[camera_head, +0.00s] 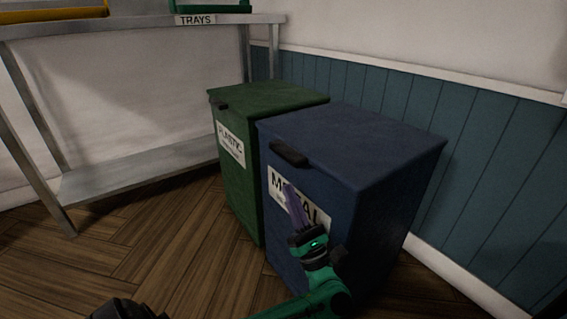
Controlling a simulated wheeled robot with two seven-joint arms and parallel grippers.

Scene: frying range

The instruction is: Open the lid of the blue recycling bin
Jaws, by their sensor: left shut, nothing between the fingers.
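The blue recycling bin (345,190) stands at the right centre with a white METAL label on its front. Its lid (360,138) is closed, and a dark handle (289,154) sits at the lid's front edge. My left gripper (290,190) is shut and empty. It points up in front of the label, a little below the handle, and covers part of the label. I cannot tell whether it touches the bin front. My right gripper is not clearly in view.
A green bin (236,170) labelled PLASTIC stands close beside the blue bin on the left. A metal shelf table (130,168) marked TRAYS is at the left. A blue panelled wall (480,150) runs behind the bins. The wooden floor (185,240) at the front left is mostly clear.

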